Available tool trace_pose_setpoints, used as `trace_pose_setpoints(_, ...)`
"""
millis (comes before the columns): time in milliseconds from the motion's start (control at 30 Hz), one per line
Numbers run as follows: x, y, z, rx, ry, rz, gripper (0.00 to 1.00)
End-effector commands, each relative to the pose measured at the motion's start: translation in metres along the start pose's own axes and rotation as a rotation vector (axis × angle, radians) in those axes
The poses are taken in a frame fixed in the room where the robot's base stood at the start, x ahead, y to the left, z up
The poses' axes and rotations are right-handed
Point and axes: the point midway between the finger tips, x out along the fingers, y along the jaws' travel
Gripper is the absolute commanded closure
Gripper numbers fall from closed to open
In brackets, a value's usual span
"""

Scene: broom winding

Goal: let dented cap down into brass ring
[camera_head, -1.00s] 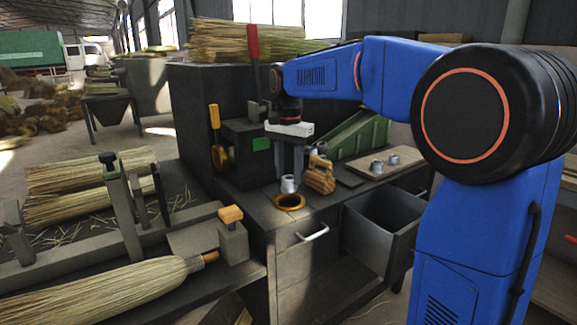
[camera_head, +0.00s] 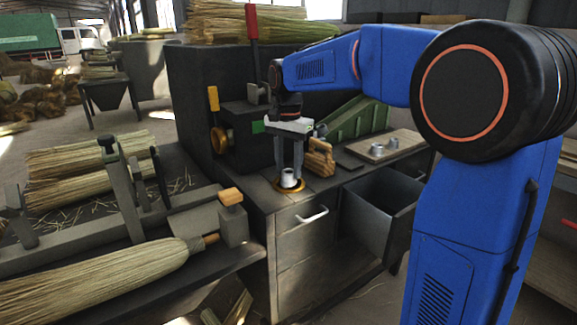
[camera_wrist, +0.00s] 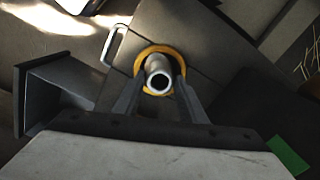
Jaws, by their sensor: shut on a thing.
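The dented cap (camera_head: 288,176) is a small pale metal cylinder. My gripper (camera_head: 289,172) is shut on it and points straight down. The brass ring (camera_head: 300,187) lies flat on the bench top, and the cap stands over or in its opening. In the wrist view the cap (camera_wrist: 158,76) sits between my two fingertips, its open end facing the camera. The brass ring (camera_wrist: 147,51) shows around and behind it, with more ring visible at the top. I cannot tell whether the cap's bottom touches down inside the ring. I cannot make out the dent.
A wooden block-like brush (camera_head: 320,158) stands close to the right of my gripper. An open drawer (camera_head: 372,215) juts out at the front. A tool with a yellow handle (camera_head: 213,100) stands to the left.

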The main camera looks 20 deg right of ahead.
Motion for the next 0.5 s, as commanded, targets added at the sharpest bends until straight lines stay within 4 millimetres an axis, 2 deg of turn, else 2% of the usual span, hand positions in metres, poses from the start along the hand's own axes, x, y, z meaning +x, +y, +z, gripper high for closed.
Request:
trace_pose_setpoints(367, 0.0005, -0.0001, 0.0018, 0.0, 0.0, 0.0, 0.83)
trace_pose_setpoints(400, 0.0005, -0.0001, 0.0018, 0.0, 0.0, 0.0, 0.6)
trace_pose_setpoints(500, 0.0005, -0.0001, 0.0018, 0.0, 0.0, 0.0, 0.41)
